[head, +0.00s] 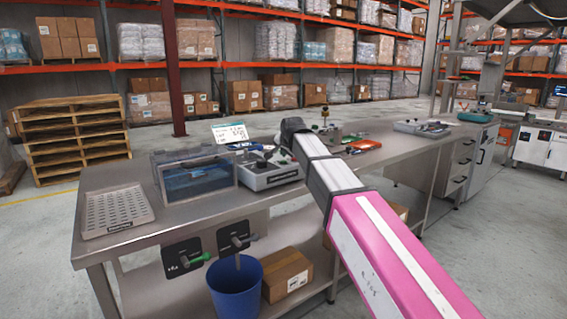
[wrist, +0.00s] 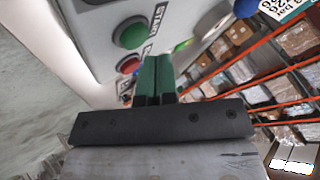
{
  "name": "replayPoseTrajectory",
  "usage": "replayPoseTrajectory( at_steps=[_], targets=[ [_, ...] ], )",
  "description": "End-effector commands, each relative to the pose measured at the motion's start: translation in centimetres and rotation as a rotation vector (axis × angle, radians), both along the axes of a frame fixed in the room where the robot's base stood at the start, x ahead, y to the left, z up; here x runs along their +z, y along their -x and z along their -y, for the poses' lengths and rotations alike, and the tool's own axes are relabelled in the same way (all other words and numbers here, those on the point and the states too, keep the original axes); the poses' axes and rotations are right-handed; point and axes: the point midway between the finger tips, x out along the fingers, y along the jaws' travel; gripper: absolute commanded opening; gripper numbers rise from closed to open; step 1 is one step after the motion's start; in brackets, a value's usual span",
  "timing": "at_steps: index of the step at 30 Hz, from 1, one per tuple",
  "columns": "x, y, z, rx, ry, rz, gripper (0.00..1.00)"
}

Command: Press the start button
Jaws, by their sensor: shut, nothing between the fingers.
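The green start button (wrist: 130,32) shows in the wrist view on a pale panel (wrist: 92,42), beside a label reading START. A red button (wrist: 128,65) sits below it in the picture, with its own label partly hidden. My gripper (wrist: 155,60) has its green fingers together with nothing between them. The fingertips are just right of the red button and below and right of the green one; I cannot tell whether they touch the panel. In the head view my arm reaches over the bench, and my fingers and the buttons cannot be made out there.
A steel bench (head: 135,237) carries a clear-lidded box (head: 195,177), a perforated tray (head: 116,210), a grey device (head: 268,176) and a small display sign (head: 230,133). A blue bin (head: 235,288) and a carton (head: 287,274) are below. Pallets (head: 70,137) stand behind left.

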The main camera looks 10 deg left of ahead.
Motion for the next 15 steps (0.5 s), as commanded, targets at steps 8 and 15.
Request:
replayPoseTrajectory(
  at_steps=[8,15],
  targets=[
    [0.3,0.0,0.0,0.000,-0.001,0.001,0.00],
    [2.0,-0.1,0.0,0.001,-0.001,0.002,0.00]
  ],
)
